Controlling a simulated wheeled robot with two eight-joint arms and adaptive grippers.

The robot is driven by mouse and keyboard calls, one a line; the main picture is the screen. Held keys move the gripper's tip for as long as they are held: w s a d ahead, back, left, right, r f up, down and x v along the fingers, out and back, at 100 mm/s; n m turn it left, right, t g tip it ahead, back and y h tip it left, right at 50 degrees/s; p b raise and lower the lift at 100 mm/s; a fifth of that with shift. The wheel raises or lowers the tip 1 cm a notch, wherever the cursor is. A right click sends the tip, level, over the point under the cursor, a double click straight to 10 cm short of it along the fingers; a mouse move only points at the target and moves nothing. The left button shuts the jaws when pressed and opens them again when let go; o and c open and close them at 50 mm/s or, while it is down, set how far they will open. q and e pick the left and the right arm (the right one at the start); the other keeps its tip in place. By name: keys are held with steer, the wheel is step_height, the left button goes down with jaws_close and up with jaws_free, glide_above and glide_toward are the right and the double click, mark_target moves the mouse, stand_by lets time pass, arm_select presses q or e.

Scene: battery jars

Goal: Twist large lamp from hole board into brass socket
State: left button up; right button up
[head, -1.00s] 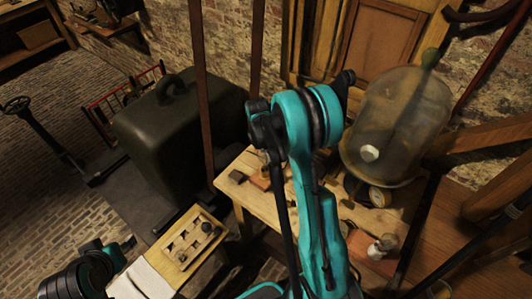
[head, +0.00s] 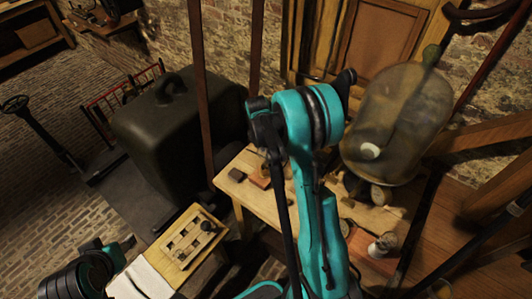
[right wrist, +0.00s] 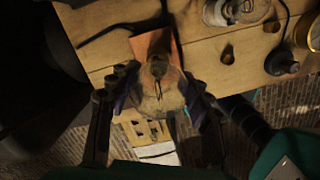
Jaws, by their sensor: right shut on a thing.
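My right gripper (right wrist: 160,98) is shut on the large lamp (right wrist: 160,104), a clear glass bulb, with one dark finger on each side of it. The lamp's far end lines up with the dim brass socket (right wrist: 157,68) on a reddish block (right wrist: 153,42); I cannot tell whether the lamp is seated in it. In the head view my teal right arm covers the gripper and lamp; part of the reddish block (head: 260,179) shows beside it.
A large glass bell jar (head: 395,125) stands at the back right of the wooden table (head: 232,190). A small white-topped jar (head: 381,246) stands at the table's front right. A white cloth (head: 143,279) lies beside the hole board. A dark green case (head: 178,125) stands left.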

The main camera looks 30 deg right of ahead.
steer(key=shift+f+b, duration=0.6)
stand_by(0.3)
steer(key=shift+f+b, duration=0.3)
steer(key=shift+b, duration=0.05)
steer(key=shift+f+b, duration=0.25)
steer(key=shift+b, duration=0.1)
stand_by(0.3)
stand_by(0.3)
steer(key=shift+m+b, duration=0.35)
steer(key=shift+m, duration=0.45)
steer(key=m, duration=0.3)
steer(key=shift+s+g+b, duration=0.1)
steer(key=shift+g+b, duration=0.2)
steer(key=shift+b, duration=0.1)
steer(key=shift+m, duration=0.9)
